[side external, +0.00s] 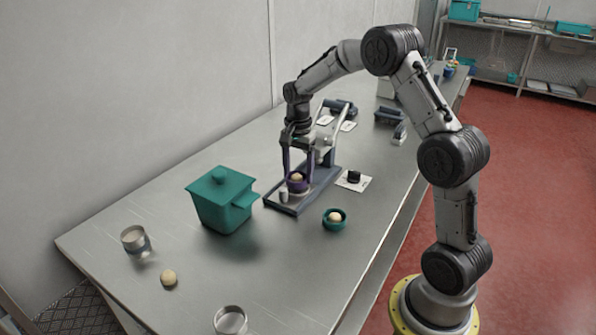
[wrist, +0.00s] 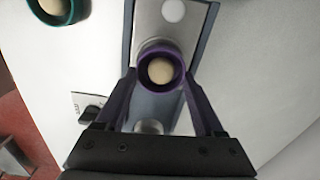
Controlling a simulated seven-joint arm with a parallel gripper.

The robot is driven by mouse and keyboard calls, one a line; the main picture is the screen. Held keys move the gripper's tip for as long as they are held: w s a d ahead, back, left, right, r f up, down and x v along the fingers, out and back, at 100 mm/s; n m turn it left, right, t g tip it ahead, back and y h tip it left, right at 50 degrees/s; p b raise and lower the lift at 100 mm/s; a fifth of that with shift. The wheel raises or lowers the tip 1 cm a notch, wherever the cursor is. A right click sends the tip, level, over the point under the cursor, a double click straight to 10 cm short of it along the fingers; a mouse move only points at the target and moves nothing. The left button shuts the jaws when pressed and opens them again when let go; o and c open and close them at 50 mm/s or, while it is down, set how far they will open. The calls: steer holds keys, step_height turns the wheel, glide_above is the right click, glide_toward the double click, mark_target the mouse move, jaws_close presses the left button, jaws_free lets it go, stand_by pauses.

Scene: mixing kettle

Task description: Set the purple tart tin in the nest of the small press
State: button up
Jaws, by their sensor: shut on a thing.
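The purple tart tin (side external: 297,187) holds a pale dough ball, and it shows from above in the wrist view (wrist: 143,73). My gripper (side external: 297,179) is shut on the tin, with a purple finger at each side. The tin is over the base plate of the small press (side external: 322,182); I cannot tell whether it touches the plate. A silver round part (wrist: 148,127) shows between my fingers on the near side. I cannot tell which is the nest.
A teal tin (side external: 334,223) with a dough ball stands right of the press, near a card with a black knob (side external: 353,177). A teal lidded box (side external: 222,205) stands left. Metal cups (side external: 133,237) and a loose dough ball (side external: 168,277) are at front left.

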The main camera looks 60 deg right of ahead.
steer(key=shift+f, duration=0.6)
stand_by(0.9)
steer(key=o, duration=1.3)
steer(key=shift+r, duration=3.5)
